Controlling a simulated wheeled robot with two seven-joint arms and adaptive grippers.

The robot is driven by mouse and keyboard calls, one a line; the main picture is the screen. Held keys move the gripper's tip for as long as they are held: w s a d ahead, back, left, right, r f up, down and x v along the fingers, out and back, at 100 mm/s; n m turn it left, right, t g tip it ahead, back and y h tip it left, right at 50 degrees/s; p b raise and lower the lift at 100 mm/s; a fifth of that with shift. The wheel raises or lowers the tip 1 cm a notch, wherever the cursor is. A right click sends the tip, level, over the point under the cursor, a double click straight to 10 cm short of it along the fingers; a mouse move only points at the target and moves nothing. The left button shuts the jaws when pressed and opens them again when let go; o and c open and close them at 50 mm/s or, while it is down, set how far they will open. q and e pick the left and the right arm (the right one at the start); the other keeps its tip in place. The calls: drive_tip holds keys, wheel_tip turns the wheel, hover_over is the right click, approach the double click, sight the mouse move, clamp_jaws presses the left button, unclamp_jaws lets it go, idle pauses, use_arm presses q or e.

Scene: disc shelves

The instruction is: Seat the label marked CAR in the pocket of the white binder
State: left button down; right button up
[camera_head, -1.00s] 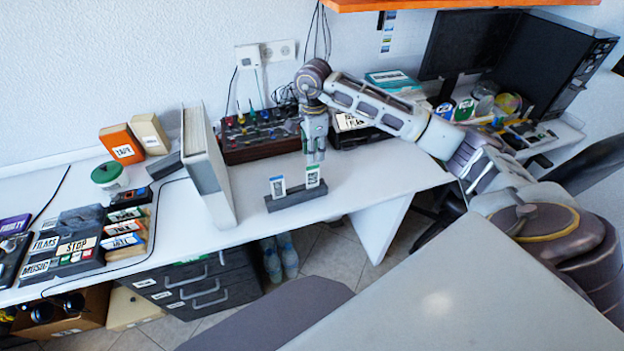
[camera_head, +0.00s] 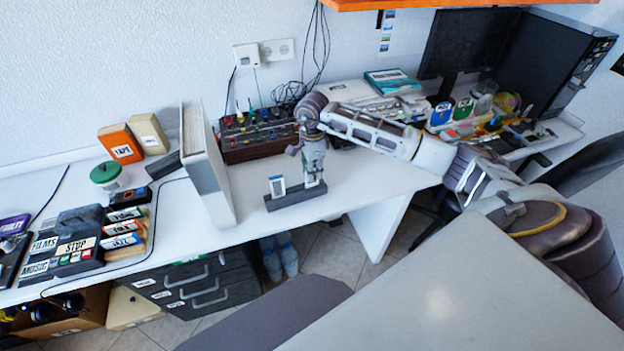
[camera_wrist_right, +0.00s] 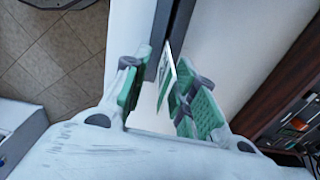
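A dark label holder (camera_head: 296,197) stands near the desk's front edge. A white label with a blue mark (camera_head: 277,187) stands upright in its left part. My right gripper (camera_head: 313,180) is down at its right part, pointing down and largely covering the other label. In the wrist view, my right gripper (camera_wrist_right: 158,103) is open. The lettering is too small to read. The white binder (camera_head: 208,165) stands upright left of the holder; its pocket cannot be made out. My left gripper is out of view.
A dark box with coloured knobs (camera_head: 252,152) stands behind the holder. A green-lidded jar (camera_head: 106,174), orange box (camera_head: 121,144) and several labelled cases (camera_head: 127,222) lie left of the binder. The desk right of the holder (camera_head: 365,175) is clear.

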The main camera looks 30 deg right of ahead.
drive_tip(key=shift+w+d+f, duration=0.1)
drive_tip(key=shift+w+f, duration=0.1)
drive_tip(key=shift+f, duration=2.4)
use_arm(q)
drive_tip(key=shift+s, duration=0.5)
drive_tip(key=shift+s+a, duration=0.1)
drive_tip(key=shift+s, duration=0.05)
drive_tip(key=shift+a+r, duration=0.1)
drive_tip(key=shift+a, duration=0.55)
use_arm(e)
clamp_jaws()
